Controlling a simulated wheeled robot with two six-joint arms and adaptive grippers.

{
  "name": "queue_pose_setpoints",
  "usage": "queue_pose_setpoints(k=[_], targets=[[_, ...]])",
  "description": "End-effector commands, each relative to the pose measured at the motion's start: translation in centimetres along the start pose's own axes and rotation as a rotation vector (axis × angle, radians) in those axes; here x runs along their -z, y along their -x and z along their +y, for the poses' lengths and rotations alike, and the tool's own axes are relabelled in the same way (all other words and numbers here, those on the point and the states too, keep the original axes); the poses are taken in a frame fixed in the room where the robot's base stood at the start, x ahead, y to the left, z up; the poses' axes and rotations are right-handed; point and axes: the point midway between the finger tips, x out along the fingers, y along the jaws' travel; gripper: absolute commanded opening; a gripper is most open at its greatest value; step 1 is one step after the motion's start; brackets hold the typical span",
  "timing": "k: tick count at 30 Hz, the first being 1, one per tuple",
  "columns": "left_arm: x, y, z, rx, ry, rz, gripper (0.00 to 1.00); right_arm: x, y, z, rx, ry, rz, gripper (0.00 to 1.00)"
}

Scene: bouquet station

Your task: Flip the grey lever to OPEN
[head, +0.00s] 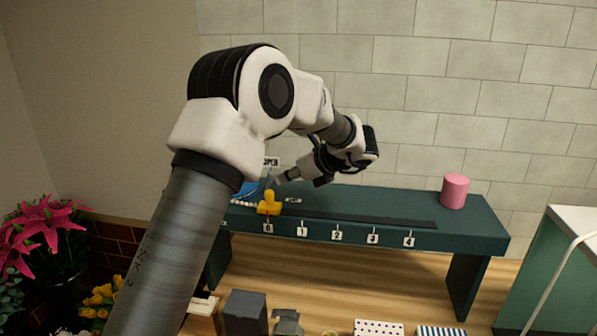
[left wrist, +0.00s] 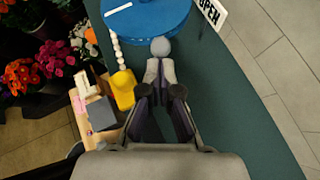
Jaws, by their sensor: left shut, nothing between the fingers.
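The grey lever shows in the left wrist view as a round grey knob (left wrist: 160,46) beside the blue disc (left wrist: 150,14). My left gripper (left wrist: 160,68) is shut and empty, its fingertips right at the knob; I cannot tell whether they touch it. The OPEN sign (left wrist: 212,12) stands beyond, to the right of the disc. In the head view my left gripper (head: 277,178) is low over the left end of the green bench (head: 370,198), just below the OPEN sign (head: 271,161). The lever is not clear in that view. My right gripper is not in view.
A yellow slider block (head: 269,203) sits at mark 0 of a dark track (head: 370,219). White beads (left wrist: 117,50) lie beside the blue disc. A pink cylinder (head: 455,190) stands at the bench's right end. Flowers (head: 40,235) stand at left. The bench's middle is clear.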

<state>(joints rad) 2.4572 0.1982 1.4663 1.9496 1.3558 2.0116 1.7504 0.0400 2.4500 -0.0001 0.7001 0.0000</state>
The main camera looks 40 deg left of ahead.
Motion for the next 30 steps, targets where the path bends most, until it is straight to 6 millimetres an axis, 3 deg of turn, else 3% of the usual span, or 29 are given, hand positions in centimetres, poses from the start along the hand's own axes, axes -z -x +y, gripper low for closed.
queue_pose_setpoints(k=[11,20,30], targets=[[-0.1,-0.3,0.0,0.003,0.005,0.01,0.0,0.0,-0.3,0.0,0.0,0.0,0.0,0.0],[-1.9,-1.8,1.2,0.081,0.083,0.226,0.0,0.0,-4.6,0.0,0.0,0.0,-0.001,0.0],[-2.8,-1.2,1.3,0.078,0.079,0.22,0.0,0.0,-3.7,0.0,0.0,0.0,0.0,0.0]])
